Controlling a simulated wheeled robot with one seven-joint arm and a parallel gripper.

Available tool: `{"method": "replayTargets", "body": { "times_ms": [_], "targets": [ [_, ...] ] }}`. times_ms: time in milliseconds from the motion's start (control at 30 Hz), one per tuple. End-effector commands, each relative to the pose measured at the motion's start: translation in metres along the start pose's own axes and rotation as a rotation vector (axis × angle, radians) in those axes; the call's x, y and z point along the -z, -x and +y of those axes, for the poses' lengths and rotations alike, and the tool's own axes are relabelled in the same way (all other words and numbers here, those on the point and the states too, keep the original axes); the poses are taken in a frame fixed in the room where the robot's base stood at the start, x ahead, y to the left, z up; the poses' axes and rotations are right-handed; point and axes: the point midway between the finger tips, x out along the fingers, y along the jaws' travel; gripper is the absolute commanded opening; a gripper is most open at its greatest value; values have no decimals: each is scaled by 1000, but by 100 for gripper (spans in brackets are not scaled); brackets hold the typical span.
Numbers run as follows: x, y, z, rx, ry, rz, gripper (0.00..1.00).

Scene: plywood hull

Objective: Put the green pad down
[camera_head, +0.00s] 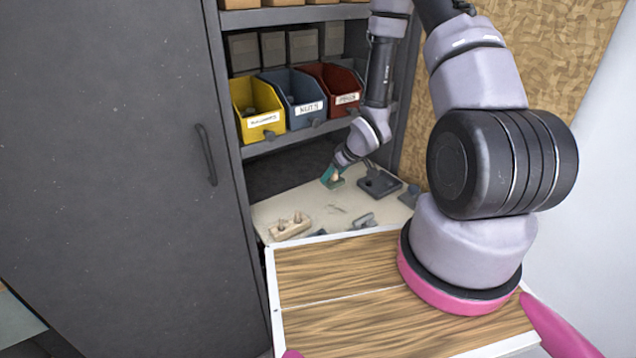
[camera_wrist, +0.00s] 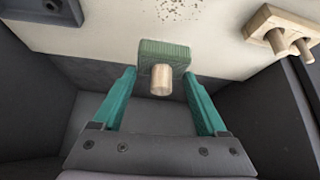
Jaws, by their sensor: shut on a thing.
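The green pad is a small ribbed green block with a pale wooden peg. It shows in the wrist view (camera_wrist: 165,49) at the fingertips and in the head view (camera_head: 336,184), small, at the end of my arm. My gripper (camera_wrist: 160,75) has teal fingers, set about the pad's width apart, and is shut on the pad. It also shows in the head view (camera_head: 333,176), low over the cream work surface (camera_head: 290,207). I cannot tell whether the pad touches that surface. The peg points toward the wrist camera.
A wooden block with pegs (camera_head: 290,226) lies at left on the surface. A dark tray-like piece (camera_head: 378,182) lies right of my gripper, with small grey pieces nearby. Yellow (camera_head: 258,108), blue (camera_head: 296,98) and red (camera_head: 335,88) bins stand on the shelf above. A grey cabinet door (camera_head: 120,180) is at left.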

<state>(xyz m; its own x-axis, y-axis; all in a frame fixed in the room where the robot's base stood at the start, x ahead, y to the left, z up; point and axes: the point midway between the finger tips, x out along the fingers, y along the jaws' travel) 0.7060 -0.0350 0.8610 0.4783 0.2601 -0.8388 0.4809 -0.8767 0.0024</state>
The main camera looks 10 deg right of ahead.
Motion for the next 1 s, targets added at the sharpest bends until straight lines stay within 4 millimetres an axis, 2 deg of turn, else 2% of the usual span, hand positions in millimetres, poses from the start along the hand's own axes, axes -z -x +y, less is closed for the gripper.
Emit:
{"method": "replayTargets", "body": {
  "times_ms": [100,300,433,667,900,1000],
  "targets": [
    [27,-17,0,0,2,4,15],
    [63,-41,0,1,1,2,15],
    [50,-58,-1,2,-1,-4,15],
    [42,-71,0,0,-1,-1,15],
    [24,-98,-1,2,-1,-2,15],
    [23,-100,0,1,-1,-1,15]
  ]
}}
